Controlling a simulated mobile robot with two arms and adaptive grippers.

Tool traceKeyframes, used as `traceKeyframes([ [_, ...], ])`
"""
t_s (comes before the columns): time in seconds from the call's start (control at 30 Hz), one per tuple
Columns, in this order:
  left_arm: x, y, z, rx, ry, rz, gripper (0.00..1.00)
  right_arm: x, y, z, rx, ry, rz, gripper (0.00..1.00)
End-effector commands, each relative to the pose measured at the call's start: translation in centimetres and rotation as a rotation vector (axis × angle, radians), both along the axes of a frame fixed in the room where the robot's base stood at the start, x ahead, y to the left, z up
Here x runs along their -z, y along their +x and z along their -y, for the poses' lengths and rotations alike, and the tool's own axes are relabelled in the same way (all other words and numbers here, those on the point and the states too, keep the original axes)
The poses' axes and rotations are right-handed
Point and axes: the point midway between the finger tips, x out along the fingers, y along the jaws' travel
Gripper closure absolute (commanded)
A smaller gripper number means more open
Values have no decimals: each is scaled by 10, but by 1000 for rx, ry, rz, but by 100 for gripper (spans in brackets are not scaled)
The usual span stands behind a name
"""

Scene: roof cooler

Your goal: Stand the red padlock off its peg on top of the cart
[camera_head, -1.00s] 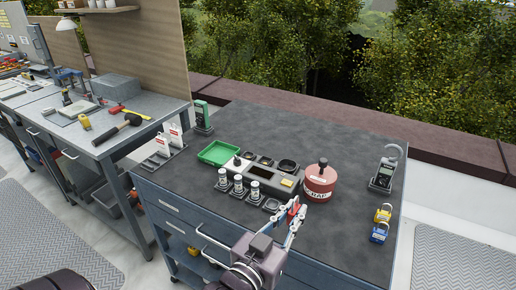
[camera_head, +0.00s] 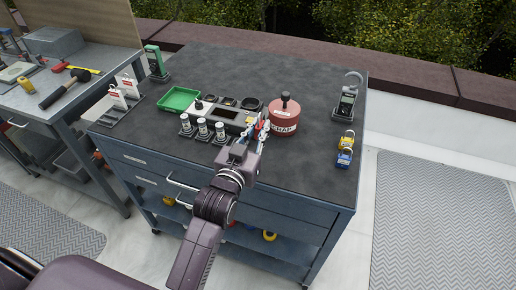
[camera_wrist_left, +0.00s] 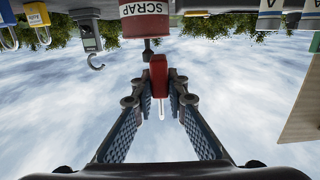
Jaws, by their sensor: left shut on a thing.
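The red padlock (camera_wrist_left: 158,68) is between the fingertips of my left gripper (camera_wrist_left: 159,88) in the left wrist view, which looks upside down. Its pale shackle points down in that picture. In the head view, the padlock (camera_head: 264,129) is a small red patch at my left gripper (camera_head: 260,134), over the cart top (camera_head: 310,75) just left of the red SCRAP tin. The gripper is shut on it. I cannot tell from these frames whether its base touches the cart. My right gripper is not in view.
The SCRAP tin (camera_head: 284,120) stands close by. A grey organiser (camera_head: 231,115), white-topped jars (camera_head: 203,127) and a green tray (camera_head: 179,99) are to the left. A yellow padlock (camera_head: 345,141) and a blue padlock (camera_head: 344,159) are at the right edge. The cart's front right is clear.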

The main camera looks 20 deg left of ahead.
Motion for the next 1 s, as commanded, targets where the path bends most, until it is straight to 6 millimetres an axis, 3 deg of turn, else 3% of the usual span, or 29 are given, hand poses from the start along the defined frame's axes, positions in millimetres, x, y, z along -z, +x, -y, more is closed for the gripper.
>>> traceKeyframes([
  [0.1, 30, 0, 0, 0, 0, -3, 100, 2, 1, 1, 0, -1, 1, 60],
  [0.6, 91, 0, 0, 0, -1, 1, 100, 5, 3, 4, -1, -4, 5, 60],
  [1.0, 98, 0, 0, 0, -1, 3, 100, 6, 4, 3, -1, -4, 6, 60],
])
